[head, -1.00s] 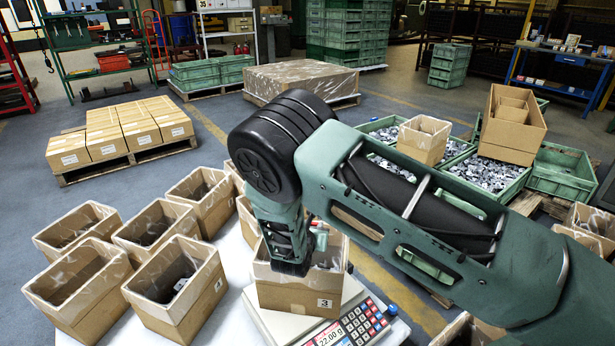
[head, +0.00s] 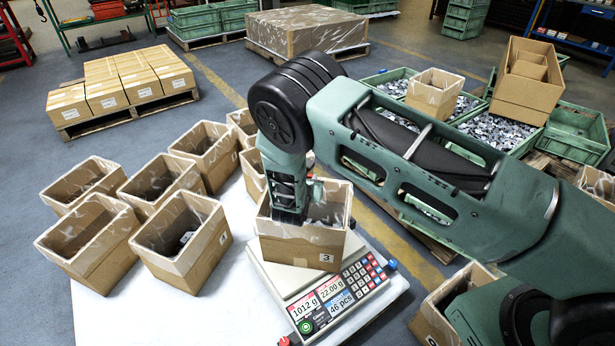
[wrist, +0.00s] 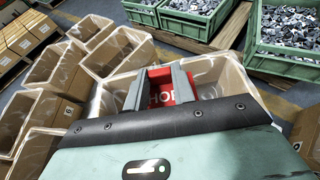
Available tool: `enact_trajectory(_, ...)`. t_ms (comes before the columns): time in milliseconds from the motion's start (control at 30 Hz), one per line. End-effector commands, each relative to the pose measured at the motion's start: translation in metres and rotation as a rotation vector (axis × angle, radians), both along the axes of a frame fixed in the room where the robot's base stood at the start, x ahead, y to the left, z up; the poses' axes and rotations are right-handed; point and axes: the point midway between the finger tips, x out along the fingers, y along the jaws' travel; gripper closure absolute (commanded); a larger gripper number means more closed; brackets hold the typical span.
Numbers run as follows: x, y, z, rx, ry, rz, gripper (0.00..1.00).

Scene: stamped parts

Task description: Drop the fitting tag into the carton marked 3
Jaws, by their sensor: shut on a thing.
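The carton marked 3 (head: 290,250) stands upright on a counting scale, its number label facing front. Small grey parts and a clear liner show inside it. My gripper (wrist: 160,86) is shut on a red tag (wrist: 170,92) with white lettering, partly readable as "HO". In the wrist view the two grey fingers sit either side of the tag, over the opening of a lined carton (wrist: 222,76). In the head view my gripper (head: 289,215) points down at the left part of carton 3's opening; its fingertips and the tag are hidden there.
The scale (head: 352,283) displays 1012 g, 22.00 g and 46 pcs. Several lined cartons (head: 185,262) stand left and behind on the white table (head: 190,310). Green crates of parts (head: 490,135) stand behind right. A carton (head: 440,300) is at lower right.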

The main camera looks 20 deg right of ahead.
Motion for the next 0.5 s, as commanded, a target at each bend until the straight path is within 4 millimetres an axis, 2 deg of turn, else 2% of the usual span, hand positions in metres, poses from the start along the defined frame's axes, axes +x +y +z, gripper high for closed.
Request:
enact_trajectory(67,0.0000,0.0000,-0.0064,0.000,0.000,0.000,0.95)
enact_trajectory(333,-0.0001,0.0000,-0.0060,0.000,0.000,0.000,0.95)
enact_trajectory(367,-0.0001,-0.0001,-0.0059,0.000,0.000,0.000,0.69)
enact_trajectory(400,-0.0001,-0.0001,-0.0059,0.000,0.000,0.000,0.58)
enact_trajectory(433,-0.0001,-0.0001,-0.0059,0.000,0.000,0.000,0.50)
enact_trajectory(500,-0.0001,-0.0001,-0.0059,0.000,0.000,0.000,0.49)
